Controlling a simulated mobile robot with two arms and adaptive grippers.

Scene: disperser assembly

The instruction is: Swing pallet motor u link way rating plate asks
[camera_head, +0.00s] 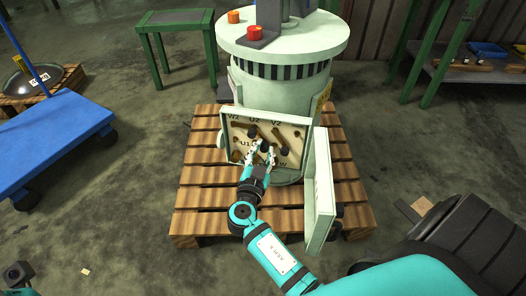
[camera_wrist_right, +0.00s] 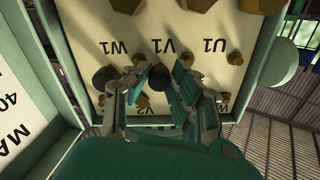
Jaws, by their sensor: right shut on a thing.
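The pale green motor (camera_head: 285,85) stands upright on a wooden pallet (camera_head: 195,205). Its terminal box (camera_head: 224,125) is open at the front, with brass links and black knobs among stud labels such as W2, U2, V2 and U1. My right gripper (camera_head: 264,149) is inside the box opening. In the wrist view its fingers (camera_wrist_right: 158,86) are shut around a black knob (camera_wrist_right: 158,73) below the V1 label. Which link this knob belongs to is hidden by the fingers. A yellowish rating plate (camera_head: 323,97) is on the motor's right side.
The box cover (camera_head: 322,190) stands swung open to the right of my right arm; its printed inner face shows in the wrist view (camera_wrist_right: 25,110). A blue cart (camera_head: 50,140) is at left, a green table (camera_head: 175,25) behind. Bare floor lies left of the pallet.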

